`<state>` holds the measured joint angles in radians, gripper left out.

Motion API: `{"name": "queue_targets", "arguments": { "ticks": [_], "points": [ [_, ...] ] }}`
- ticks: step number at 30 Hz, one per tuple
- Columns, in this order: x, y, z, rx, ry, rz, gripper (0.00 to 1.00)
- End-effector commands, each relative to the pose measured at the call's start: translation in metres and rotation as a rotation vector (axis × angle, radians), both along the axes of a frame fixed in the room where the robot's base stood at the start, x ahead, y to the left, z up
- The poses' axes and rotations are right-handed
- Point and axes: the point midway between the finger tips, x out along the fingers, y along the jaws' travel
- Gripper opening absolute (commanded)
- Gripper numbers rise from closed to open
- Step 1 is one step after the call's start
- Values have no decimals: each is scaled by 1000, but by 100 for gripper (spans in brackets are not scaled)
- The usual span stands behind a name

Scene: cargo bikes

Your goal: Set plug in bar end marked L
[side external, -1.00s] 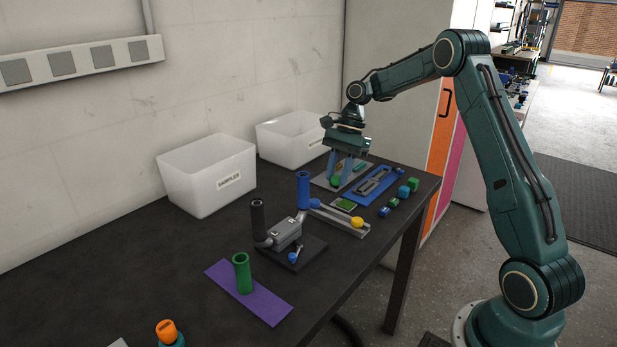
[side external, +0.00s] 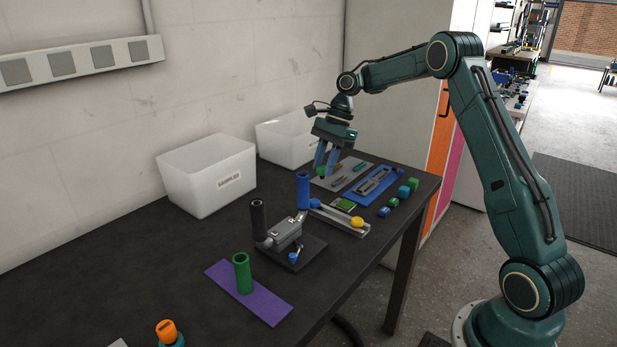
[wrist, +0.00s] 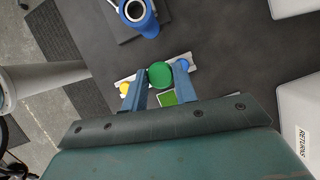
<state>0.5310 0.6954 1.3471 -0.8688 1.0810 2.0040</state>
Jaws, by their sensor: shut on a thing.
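My gripper (side external: 326,170) is shut on a green plug (side external: 321,171), above the table near the grey mat. In the wrist view the plug's round green top (wrist: 160,75) shows between the two blue fingers. A clamped handlebar stand (side external: 288,235) holds an upright black grip (side external: 258,220) at left and an upright blue grip (side external: 303,190) at right. The blue grip's open end (wrist: 137,10) shows at the top of the wrist view.
A green tube (side external: 242,274) stands on a purple mat (side external: 265,305). A blue tray (side external: 373,187), small blocks (side external: 403,191) and two white bins (side external: 208,175) are around.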

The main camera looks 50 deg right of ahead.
Motion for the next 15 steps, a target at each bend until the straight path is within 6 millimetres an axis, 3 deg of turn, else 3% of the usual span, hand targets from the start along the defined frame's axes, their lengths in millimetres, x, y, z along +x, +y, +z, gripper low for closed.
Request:
{"name": "queue_targets", "arguments": {
  "ticks": [8,11,15],
  "points": [
    [37,30,31,-1,-5,-178,7],
    [47,57,45,0,-6,-206,7],
    [47,100,60,0,-2,-149,7]
  ]
}}
